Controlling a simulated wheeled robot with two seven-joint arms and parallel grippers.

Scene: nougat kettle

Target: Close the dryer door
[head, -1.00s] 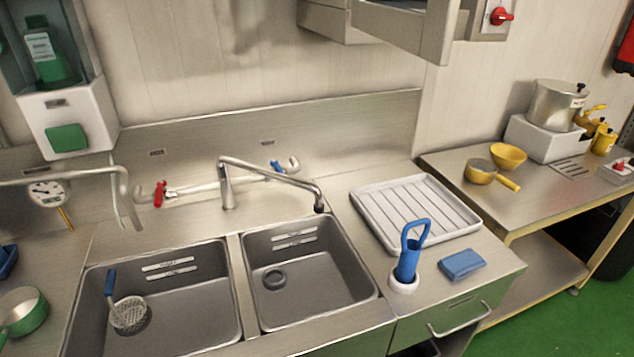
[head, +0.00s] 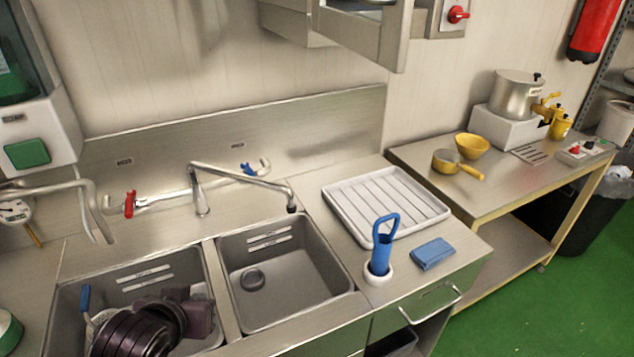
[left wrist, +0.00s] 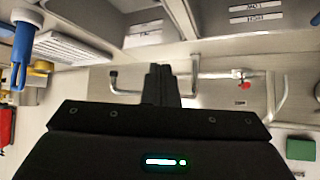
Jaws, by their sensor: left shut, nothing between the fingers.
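A steel wall cabinet (head: 292,27), which seems to be the dryer, hangs at the top of the head view, cut off by the frame. A steel panel (head: 362,40), likely its door, juts out from it and appears open; its upper part and hinge are out of view. In the left wrist view my left gripper (left wrist: 160,72) is shut and empty, near the tap. The door is not recognisable there. My right gripper is not in view.
The swivel tap (head: 240,178) stands behind the sinks (head: 285,265). A white drain tray (head: 385,208), a blue-handled tool (head: 382,245) and a blue cloth (head: 432,253) are on the right counter. A soap dispenser (head: 30,135) hangs at left. Green floor (head: 560,290) is free at right.

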